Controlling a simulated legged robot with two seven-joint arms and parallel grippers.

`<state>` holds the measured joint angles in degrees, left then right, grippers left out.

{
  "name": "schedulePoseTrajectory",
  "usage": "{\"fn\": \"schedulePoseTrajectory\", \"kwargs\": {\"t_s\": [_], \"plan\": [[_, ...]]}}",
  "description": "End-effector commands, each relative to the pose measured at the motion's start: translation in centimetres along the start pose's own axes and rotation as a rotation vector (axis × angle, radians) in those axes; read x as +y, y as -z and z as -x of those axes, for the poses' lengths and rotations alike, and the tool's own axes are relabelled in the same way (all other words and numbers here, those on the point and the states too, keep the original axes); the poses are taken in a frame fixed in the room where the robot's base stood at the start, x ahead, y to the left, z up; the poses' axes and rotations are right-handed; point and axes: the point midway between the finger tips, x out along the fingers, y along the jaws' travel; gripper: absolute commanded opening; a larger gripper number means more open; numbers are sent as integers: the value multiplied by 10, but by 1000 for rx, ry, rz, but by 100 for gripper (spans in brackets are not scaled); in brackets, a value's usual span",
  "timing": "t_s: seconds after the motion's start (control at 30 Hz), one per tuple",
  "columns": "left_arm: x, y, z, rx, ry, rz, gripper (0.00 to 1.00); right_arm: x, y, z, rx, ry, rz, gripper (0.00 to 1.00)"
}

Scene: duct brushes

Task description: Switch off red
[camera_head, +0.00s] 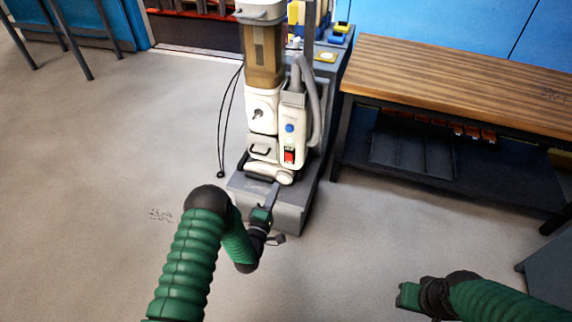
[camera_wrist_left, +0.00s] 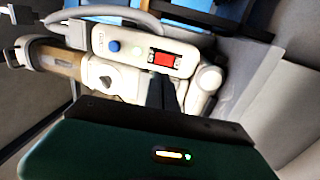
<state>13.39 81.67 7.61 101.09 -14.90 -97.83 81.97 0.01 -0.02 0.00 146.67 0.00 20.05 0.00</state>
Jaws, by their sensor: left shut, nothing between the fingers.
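The red switch (camera_head: 289,156) sits low on the white front panel of an upright machine (camera_head: 262,105). In the left wrist view the red switch (camera_wrist_left: 163,59) shows in a dark frame, close beyond my fingertips. A blue round button (camera_wrist_left: 113,46) and a smaller pale one sit beside it on the same panel. My left gripper (camera_head: 273,190) is shut and empty, in front of the machine and below the switch. Its dark fingers (camera_wrist_left: 163,90) point toward the panel; I cannot tell any contact. My right gripper (camera_head: 405,296) is at the lower right, far from the machine; its fingers cannot be made out.
The machine stands on a grey plinth (camera_head: 290,215). A wooden-topped bench (camera_head: 450,80) with a dark lower shelf stands to its right. A grey hose (camera_head: 312,90) runs along the machine's right side, and a black cable (camera_head: 221,150) hangs at its left.

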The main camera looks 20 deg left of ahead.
Motion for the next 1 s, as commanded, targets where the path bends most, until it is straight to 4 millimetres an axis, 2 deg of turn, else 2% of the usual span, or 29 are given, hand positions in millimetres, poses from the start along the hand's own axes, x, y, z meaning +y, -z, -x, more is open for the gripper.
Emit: {"fn": "schedulePoseTrajectory", "kwargs": {"t_s": [0.03, 0.5, 0.7, 1.0], "plan": [[-3, -1, -9, -1, -5, -1, 0, 0, -2, -9, 0, 0, 0, 33], [-5, -1, -106, -1, -3, 0, 0, 0, -15, -61, -1, 0, 0, 33], [-1, -1, -124, -1, -1, -1, 0, 0, -16, -69, -1, 0, 0, 33], [0, -1, -126, -1, 0, 0, 0, 0, -16, -67, 0, 0, 0, 33]]}}
